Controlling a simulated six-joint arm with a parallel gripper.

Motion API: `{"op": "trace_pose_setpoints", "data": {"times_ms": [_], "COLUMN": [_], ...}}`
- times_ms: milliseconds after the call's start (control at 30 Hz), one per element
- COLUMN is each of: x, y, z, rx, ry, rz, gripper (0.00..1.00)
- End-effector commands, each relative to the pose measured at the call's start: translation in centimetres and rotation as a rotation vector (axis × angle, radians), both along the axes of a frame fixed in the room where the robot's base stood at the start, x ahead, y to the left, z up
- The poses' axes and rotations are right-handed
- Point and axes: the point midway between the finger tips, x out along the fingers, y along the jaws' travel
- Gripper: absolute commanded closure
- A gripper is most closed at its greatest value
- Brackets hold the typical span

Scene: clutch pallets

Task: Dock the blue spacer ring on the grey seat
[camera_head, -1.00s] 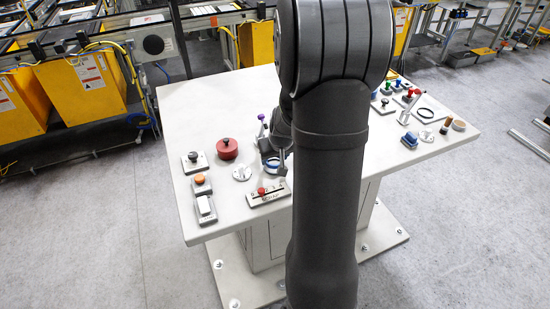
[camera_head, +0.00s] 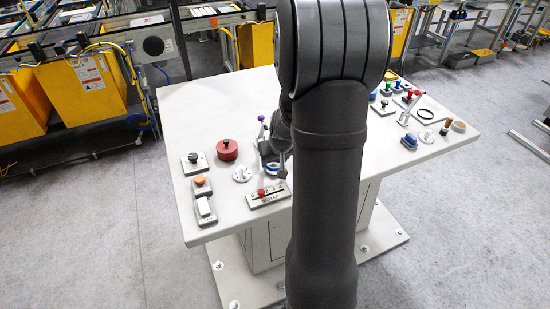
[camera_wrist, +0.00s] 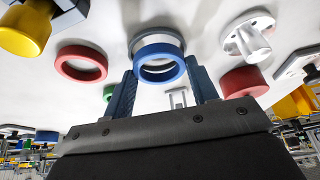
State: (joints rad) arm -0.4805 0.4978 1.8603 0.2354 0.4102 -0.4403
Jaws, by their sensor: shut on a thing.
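The blue spacer ring (camera_wrist: 160,64) is between the two blue fingers of my gripper (camera_wrist: 162,84) in the wrist view, and the fingers are shut on it. The grey seat (camera_wrist: 157,38) shows directly behind the ring in the wrist view. The ring overlaps part of it, and I cannot tell whether they touch. In the head view the blue ring (camera_head: 271,168) shows low on the tabletop area beside my gripper (camera_head: 276,155). My arm hides part of that area, and the seat is not clear there.
The wrist view shows a red ring (camera_wrist: 81,63) and a silver flanged post (camera_wrist: 250,38) on either side. The table's back left is clear.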

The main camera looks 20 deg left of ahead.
Motion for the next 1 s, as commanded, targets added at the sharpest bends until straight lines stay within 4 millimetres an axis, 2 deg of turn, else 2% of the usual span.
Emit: {"op": "trace_pose_setpoints", "data": {"times_ms": [533,567,600,833,1000], "x": [0.0,0.0,0.0,0.0,-0.3], "y": [0.0,0.0,0.0,0.0,-0.3], "z": [-1.1,-1.1,-1.1,-1.0,0.0], "rx": [-0.001,0.000,0.000,0.000,0.001], "ry": [0.001,0.000,0.000,0.000,-0.002], "rz": [0.000,0.000,0.000,0.000,0.000], "gripper": [0.68,0.45,0.38,0.38,0.38]}}
